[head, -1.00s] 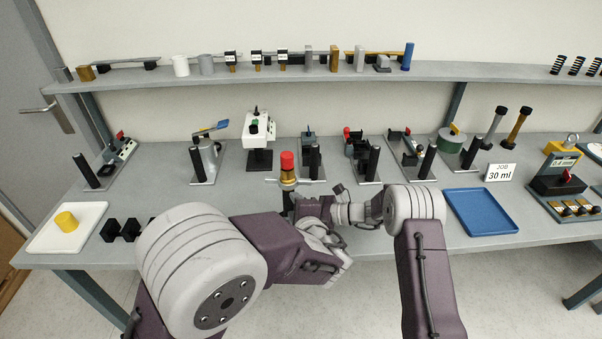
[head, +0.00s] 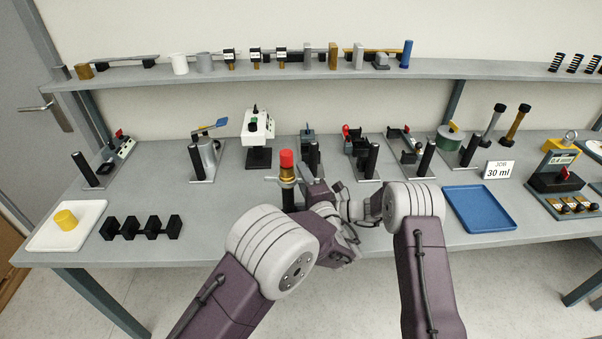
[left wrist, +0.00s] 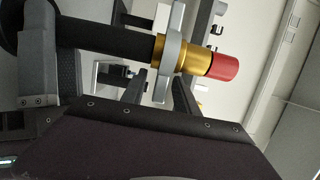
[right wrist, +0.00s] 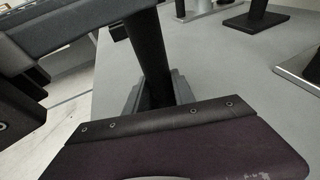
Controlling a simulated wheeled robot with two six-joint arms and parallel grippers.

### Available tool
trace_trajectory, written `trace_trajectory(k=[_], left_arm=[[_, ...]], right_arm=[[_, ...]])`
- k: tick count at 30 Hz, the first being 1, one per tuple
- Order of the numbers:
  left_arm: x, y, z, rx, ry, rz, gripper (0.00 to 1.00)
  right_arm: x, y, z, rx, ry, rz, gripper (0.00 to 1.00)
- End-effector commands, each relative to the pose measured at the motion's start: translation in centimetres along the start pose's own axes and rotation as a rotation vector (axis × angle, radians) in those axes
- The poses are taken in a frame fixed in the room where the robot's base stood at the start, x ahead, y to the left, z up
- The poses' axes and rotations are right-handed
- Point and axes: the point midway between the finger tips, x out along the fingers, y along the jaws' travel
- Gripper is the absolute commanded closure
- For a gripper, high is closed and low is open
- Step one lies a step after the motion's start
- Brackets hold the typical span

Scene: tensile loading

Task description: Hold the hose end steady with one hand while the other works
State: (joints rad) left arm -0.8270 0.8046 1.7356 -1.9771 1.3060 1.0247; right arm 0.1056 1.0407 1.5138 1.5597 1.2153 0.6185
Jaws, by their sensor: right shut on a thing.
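The hose end stands upright near the bench's front edge, with a red cap (head: 287,159), a brass fitting (head: 287,173) and a black hose (head: 288,198) below. In the left wrist view, the red cap (left wrist: 223,66), brass fitting (left wrist: 190,57), grey winged piece (left wrist: 170,48) and black hose (left wrist: 105,41) lie across the picture. My left gripper (left wrist: 160,88) has its fingers apart, close to the fitting and winged piece; contact cannot be told. My right gripper (right wrist: 156,95) is shut on the black hose (right wrist: 151,50), below the fitting. The left arm hides much of it in the head view.
Several fixtures with black posts line the bench's back. A blue tray (head: 480,210) lies to the right, beside a "30 ml" job card (head: 498,170).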

Motion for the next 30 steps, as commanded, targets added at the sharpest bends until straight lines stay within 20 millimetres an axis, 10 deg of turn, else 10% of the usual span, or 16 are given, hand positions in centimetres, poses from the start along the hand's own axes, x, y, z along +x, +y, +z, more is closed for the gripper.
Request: trace_trajectory(k=[13, 17, 30], left_arm=[[1.9, 0.0, 0.0, 0.001, 0.000, 0.000, 0.64], [1.8, 0.0, 0.0, 0.001, 0.000, 0.000, 1.00], [1.6, -0.1, 0.1, 0.002, 0.070, -0.003, 1.00]], right_arm=[[0.0, 0.0, 0.0, 0.000, 0.000, -0.001, 0.92], [0.0, 0.0, 0.0, 0.000, 0.000, -0.001, 0.92], [0.0, 0.0, 0.0, 0.000, 0.000, 0.000, 0.92]])
